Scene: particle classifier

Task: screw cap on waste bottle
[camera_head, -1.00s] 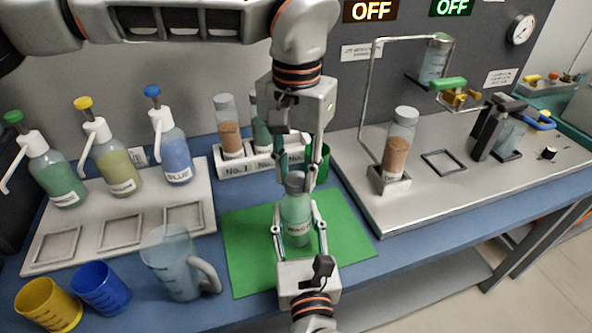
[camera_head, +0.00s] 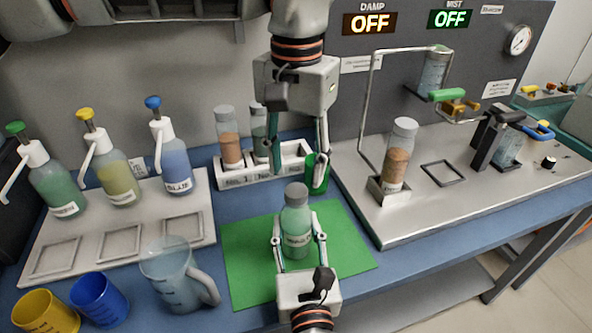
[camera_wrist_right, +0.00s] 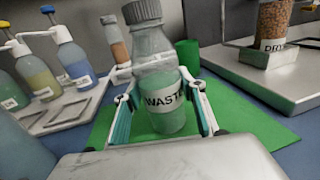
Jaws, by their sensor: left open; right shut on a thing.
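The waste bottle (camera_head: 296,220), clear with green liquid and a WASTE label, stands upright on the green mat (camera_head: 345,245). Its grey cap (camera_head: 296,190) sits on the mouth; it also shows in the right wrist view (camera_wrist_right: 146,13). How tight the cap is cannot be told. My right gripper (camera_head: 298,238) comes from the front and is shut on the bottle's body, one finger on each side. My left gripper (camera_head: 299,160) is open and empty, above and behind the cap, apart from it, fingers pointing down.
A numbered rack (camera_head: 240,178) with bottles and a green cup (camera_head: 316,172) stand behind the mat. Pump bottles (camera_head: 172,165) stand at left, with a clear jug (camera_head: 170,270) and blue cup (camera_head: 98,300) in front. A metal machine base (camera_head: 440,205) is at right.

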